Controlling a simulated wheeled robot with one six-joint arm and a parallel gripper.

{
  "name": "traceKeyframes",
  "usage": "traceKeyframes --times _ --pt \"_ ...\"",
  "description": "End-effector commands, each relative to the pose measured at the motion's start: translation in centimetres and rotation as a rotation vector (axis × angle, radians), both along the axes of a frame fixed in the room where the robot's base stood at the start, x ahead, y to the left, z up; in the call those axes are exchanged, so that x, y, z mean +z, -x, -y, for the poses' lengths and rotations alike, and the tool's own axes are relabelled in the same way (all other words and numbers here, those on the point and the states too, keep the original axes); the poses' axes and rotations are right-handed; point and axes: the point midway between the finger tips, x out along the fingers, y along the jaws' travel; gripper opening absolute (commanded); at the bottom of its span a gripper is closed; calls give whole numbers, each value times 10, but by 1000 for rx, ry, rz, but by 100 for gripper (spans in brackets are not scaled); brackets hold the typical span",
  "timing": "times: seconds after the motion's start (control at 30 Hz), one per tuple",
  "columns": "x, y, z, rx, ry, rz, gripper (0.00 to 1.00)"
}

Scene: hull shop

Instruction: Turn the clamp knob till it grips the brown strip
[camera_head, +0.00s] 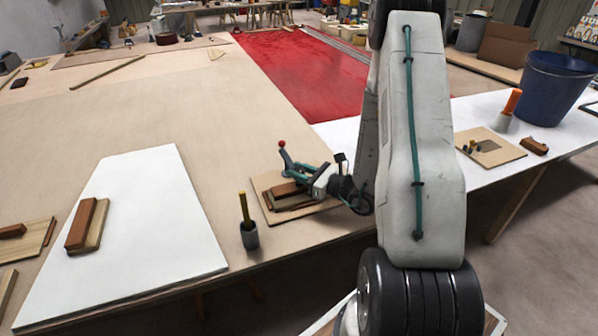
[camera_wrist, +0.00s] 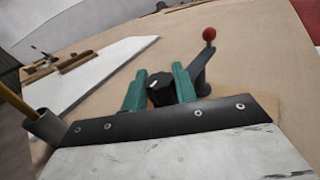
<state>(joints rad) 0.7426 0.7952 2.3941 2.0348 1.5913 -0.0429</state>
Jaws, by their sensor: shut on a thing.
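The clamp knob (camera_wrist: 160,90) is dark with a small white mark on top. In the wrist view it sits between the two green fingers of my gripper (camera_wrist: 159,88), which is shut on it. My gripper (camera_head: 303,171) also shows in the head view, low over the clamp's wooden base board (camera_head: 265,183). A grey clamp lever with a red ball (camera_head: 282,144) rises beside it, and the ball also shows in the wrist view (camera_wrist: 209,34). Brown wood (camera_head: 285,190) lies on the board under my gripper. Whether the clamp touches the brown strip is hidden.
A grey cup with a yellow stick (camera_head: 249,235) stands left of the board, near the table's front edge. A white panel (camera_head: 140,235) with a brown block lies further left. A red sheet (camera_head: 295,75) lies behind. A blue bucket (camera_head: 550,90) stands at the right.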

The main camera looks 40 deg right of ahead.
Motion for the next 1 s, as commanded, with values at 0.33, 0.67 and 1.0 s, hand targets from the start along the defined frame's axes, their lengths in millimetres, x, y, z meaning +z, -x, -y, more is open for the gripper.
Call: traceKeyframes --times 0.33,0.67,1.0 --pt "0 0 -2 -264 0 0 6" --pt "0 0 -1 -404 0 1 6" --pt "0 0 0 -434 0 2 6"
